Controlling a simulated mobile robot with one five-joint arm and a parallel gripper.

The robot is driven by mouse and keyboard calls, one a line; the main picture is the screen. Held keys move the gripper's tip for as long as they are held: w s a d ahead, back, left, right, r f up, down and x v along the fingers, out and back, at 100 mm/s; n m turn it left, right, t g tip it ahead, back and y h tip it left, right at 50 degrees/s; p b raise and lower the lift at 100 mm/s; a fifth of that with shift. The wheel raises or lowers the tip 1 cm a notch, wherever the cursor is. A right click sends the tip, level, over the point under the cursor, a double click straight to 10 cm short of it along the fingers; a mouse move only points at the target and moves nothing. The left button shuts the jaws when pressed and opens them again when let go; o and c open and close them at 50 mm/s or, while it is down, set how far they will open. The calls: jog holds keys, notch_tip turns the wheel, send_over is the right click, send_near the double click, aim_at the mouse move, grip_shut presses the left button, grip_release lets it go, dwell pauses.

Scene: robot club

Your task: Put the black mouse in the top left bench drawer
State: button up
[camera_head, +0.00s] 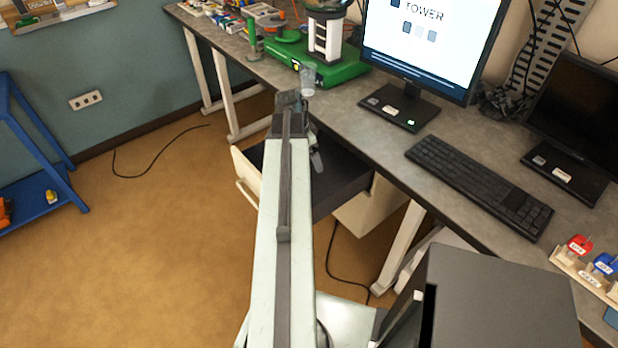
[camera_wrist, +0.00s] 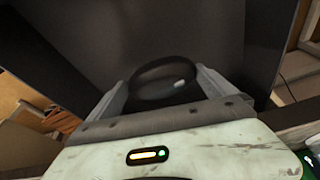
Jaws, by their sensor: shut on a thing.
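The black mouse (camera_wrist: 165,80) is dark, rounded and glossy, held between the two fingers of my gripper (camera_wrist: 163,92) in the wrist view. An open bench drawer (camera_head: 246,178) with a pale front and a dark inside sticks out from under the bench. In the head view my gripper (camera_head: 317,160) points down over this drawer, and the arm hides part of it. The mouse cannot be made out in the head view. In the wrist view the dark drawer interior (camera_wrist: 150,30) lies behind the mouse; the gap between them is hard to tell.
The grey bench (camera_head: 365,125) runs above the drawer, carrying a green-based machine (camera_head: 335,75), a monitor (camera_head: 425,45) and a keyboard (camera_head: 480,185). A dark box (camera_head: 500,300) fills the lower right. The brown floor (camera_head: 140,250) at left is mostly clear.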

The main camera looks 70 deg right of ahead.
aim_at(312, 173)
notch_tip(312, 173, down, 6)
jog(key=b, duration=0.4)
jog(key=shift+f+b, duration=0.2)
jog(key=shift+b, duration=0.15)
jog(key=shift+r, duration=0.25)
jog(key=shift+f, duration=0.15)
jog(key=o, duration=1)
jog(key=shift+o, duration=0.2)
jog(key=p+v, duration=1.2)
